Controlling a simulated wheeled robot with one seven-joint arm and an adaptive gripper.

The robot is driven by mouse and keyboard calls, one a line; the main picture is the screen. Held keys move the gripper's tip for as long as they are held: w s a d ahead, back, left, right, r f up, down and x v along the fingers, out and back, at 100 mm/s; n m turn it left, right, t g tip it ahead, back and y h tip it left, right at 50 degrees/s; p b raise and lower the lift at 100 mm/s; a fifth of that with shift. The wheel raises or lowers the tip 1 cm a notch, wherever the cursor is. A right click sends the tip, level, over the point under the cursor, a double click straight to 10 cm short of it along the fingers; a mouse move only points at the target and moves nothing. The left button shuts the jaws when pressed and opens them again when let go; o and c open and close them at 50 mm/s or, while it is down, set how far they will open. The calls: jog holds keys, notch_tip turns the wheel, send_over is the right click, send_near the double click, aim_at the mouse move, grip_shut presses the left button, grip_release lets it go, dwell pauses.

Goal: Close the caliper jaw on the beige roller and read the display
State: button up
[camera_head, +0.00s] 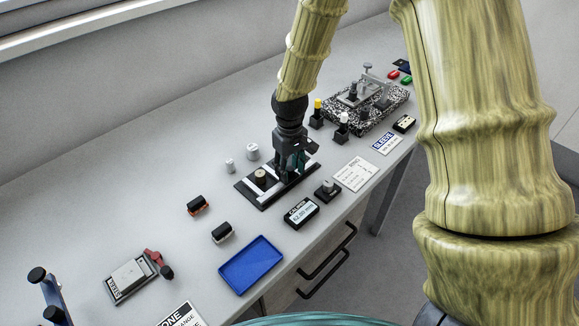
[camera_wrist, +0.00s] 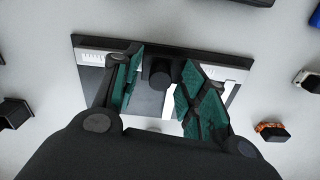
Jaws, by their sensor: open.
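The caliper is a black base with a pale scale (camera_head: 268,198) on the bench in the head view. A small tan-topped roller (camera_head: 261,176) stands near its left end. My gripper (camera_head: 291,172) is over the right part of the base, pointing down. In the wrist view my gripper (camera_wrist: 160,72) is open, with green pads on either side of a dark round knob (camera_wrist: 160,75) on the caliper (camera_wrist: 240,63). I cannot tell whether the pads touch the knob. The roller is not clearly visible there. The caliper display (camera_head: 301,213) seems to read 52.00 mm.
A blue tray (camera_head: 251,266) lies in front left of the caliper. Two pale cylinders (camera_head: 252,152) stand behind it. A small block with a button (camera_head: 327,191) and a white card (camera_head: 356,174) lie to the right. A speckled plate (camera_head: 375,108) stands farther right.

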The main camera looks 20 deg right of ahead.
grip_shut()
jog(key=shift+s+a+p, duration=0.15)
jog(key=shift+s+a, duration=0.1)
jog(key=shift+a, duration=0.45)
jog(key=shift+s+a+p, duration=0.15)
jog(key=shift+s+a, duration=0.1)
jog(key=shift+a, duration=0.45)
grip_release()
notch_tip(320, 180, up, 12)
dwell(0.5)
